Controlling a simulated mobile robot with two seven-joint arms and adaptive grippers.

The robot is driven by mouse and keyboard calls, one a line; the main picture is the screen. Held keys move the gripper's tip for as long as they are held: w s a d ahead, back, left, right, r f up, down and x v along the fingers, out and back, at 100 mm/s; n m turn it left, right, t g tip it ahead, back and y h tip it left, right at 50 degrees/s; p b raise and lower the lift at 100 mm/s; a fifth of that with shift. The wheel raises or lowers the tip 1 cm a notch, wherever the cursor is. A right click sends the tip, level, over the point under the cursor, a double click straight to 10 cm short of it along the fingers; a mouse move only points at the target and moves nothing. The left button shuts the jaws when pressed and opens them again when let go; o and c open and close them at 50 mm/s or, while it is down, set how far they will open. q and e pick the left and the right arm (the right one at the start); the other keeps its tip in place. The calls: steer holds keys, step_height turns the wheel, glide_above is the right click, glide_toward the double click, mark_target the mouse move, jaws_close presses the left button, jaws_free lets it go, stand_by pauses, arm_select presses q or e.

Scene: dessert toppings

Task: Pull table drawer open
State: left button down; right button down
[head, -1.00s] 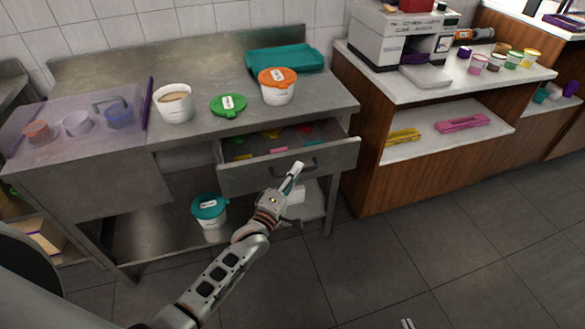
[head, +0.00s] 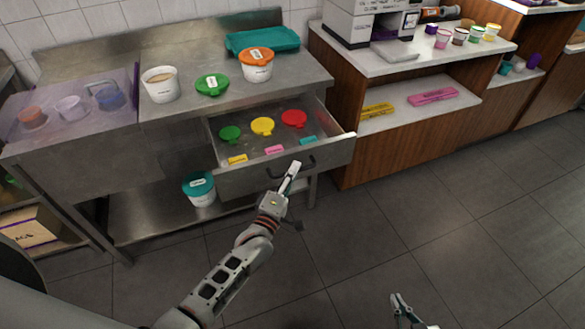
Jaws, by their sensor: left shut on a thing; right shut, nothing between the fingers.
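The metal table drawer (head: 235,182) is pulled well out from under the steel table (head: 315,78). Its inside shows a green lid (head: 230,133), a yellow lid (head: 262,126), a red lid (head: 294,118) and small yellow, pink and teal items along the front. My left gripper (head: 290,175) is at the drawer's front, shut on the dark drawer handle (head: 308,164); the fingers hide part of the handle. My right gripper (head: 402,306) is low at the bottom edge, over the floor, shut and empty, apart from the drawer.
On the table stand an open white tub (head: 161,86), a green lid (head: 212,85), an orange-lidded tub (head: 257,64) and a teal tray (head: 262,40). A teal-lidded tub (head: 199,189) is on the lower shelf. A wooden counter (head: 345,125) stands right. The floor in front is clear.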

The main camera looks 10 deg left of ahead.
arm_select(q)
steer(key=c, duration=2.1)
jaws_free()
steer(key=shift+a, duration=0.1)
steer(key=shift+c, duration=0.2)
steer(key=v, duration=1.2)
steer(key=shift+f, duration=0.1)
steer(key=s+a+f+m+g, duration=0.2)
steer(key=s+f+m+g, duration=0.2)
steer(key=s+m, duration=0.4)
steer(key=s+a+f+m+g+y, duration=0.1)
steer(key=s+f+m+g, duration=0.3)
steer(key=s+m, duration=0.4)
steer(key=a+f+m, duration=0.1)
steer(key=m, duration=0.1)
steer(key=shift+s+a+f+m, duration=0.2)
steer(key=shift+s+f+m, duration=0.1)
steer(key=shift+f, duration=0.1)
